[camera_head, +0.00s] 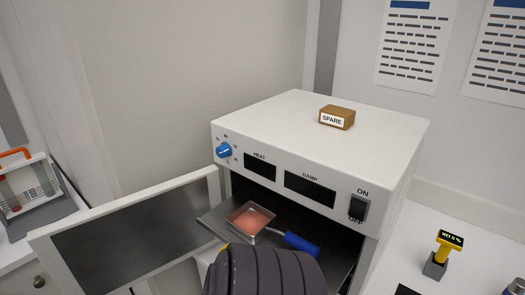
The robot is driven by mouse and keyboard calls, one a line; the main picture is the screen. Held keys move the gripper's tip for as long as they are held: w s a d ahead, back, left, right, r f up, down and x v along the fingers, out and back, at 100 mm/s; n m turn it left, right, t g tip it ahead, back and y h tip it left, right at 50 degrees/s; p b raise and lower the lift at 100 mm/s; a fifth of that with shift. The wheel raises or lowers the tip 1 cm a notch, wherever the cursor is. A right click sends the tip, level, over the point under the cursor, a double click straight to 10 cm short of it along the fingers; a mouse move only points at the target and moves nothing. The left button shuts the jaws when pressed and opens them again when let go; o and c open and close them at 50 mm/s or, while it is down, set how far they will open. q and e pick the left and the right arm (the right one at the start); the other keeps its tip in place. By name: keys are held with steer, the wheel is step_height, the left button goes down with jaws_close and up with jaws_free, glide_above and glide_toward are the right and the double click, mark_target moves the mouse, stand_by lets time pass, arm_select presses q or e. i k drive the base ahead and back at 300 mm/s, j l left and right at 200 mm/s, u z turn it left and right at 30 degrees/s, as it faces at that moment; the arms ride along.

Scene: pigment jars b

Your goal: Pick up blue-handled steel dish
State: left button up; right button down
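The blue-handled steel dish (262,229) sits on the dark shelf in the opening of the white oven. It is a small square steel pan with a smooth pinkish-red filling. Its blue handle (301,243) points right and toward the front. A dark, ribbed part of my arm rises from the bottom edge in front of the shelf and covers the area just below the dish. I cannot tell which arm it belongs to. No fingertips of either gripper show, and nothing is seen touching the dish.
The oven (400,160) has its door (130,240) open to the left, a blue knob (224,150) and an ON/OFF switch (358,207). A SPARE block (337,117) lies on top. A yellow-topped meter (440,255) stands right; a rack with an orange handle (30,187) stands left.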

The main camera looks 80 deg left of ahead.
mark_target(251, 222)
steer(key=l+u, duration=0.1)
steer(key=u, duration=2.65)
